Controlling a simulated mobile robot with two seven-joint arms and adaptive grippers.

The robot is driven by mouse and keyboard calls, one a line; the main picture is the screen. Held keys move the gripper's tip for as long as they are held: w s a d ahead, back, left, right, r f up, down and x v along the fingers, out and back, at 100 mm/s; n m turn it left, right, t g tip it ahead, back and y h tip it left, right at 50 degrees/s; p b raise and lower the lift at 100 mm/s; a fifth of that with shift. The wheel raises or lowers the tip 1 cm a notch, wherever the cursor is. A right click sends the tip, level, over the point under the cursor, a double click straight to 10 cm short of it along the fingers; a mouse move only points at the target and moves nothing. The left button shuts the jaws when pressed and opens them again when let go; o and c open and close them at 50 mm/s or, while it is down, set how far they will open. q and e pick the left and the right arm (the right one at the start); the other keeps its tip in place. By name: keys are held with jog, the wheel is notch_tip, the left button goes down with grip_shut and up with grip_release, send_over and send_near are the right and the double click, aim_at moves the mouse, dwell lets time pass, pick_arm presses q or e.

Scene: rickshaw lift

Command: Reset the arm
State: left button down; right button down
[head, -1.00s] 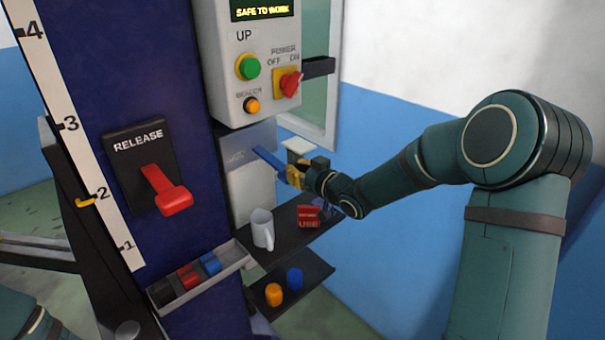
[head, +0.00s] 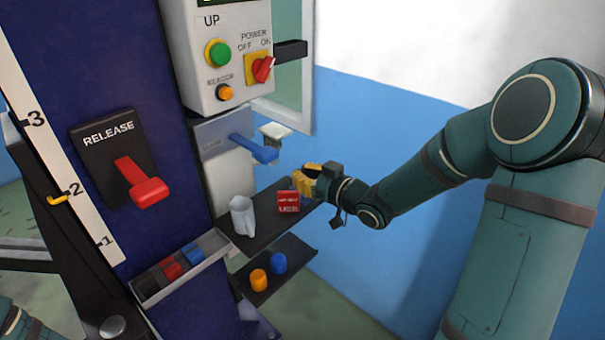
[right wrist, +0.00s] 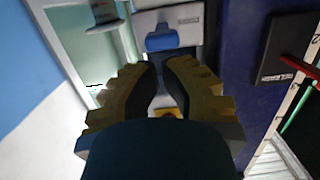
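My right gripper (head: 303,178), with yellow fingers, is in the head view just right of the red box and below the blue lever (head: 255,148), apart from the lever. In the right wrist view the fingers (right wrist: 161,62) are partly apart with a narrow gap and nothing clearly held between them. The blue lever handle (right wrist: 165,38) shows beyond the fingertips. My right arm reaches in from the right. My left gripper is out of view; only a bit of my left arm shows at the bottom left.
Orange and blue pieces sit on the lower shelf (head: 293,270). A red release lever (head: 140,183) and control box (head: 203,92) are left.

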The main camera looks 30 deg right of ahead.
dwell(0.5)
jog(key=s+a+f+m+g+h, duration=0.1)
jog(key=s+a+f+m+g, duration=0.2)
jog(key=f, duration=0.6)
jog(key=a+f+m+g, duration=0.1)
jog(key=a+f+g, duration=0.1)
jog(key=a+f, duration=0.5)
jog(key=s+a+f+g, duration=0.4)
jog(key=s+f, duration=0.4)
jog(key=s, duration=0.1)
jog(key=s+a+f+m+g, duration=0.1)
jog(key=s+a+f+g, duration=0.3)
jog(key=s+f, duration=0.4)
jog(key=shift+s+m+g+h, duration=0.3)
jog(key=shift+s+g, duration=0.1)
jog(key=shift+g, duration=0.1)
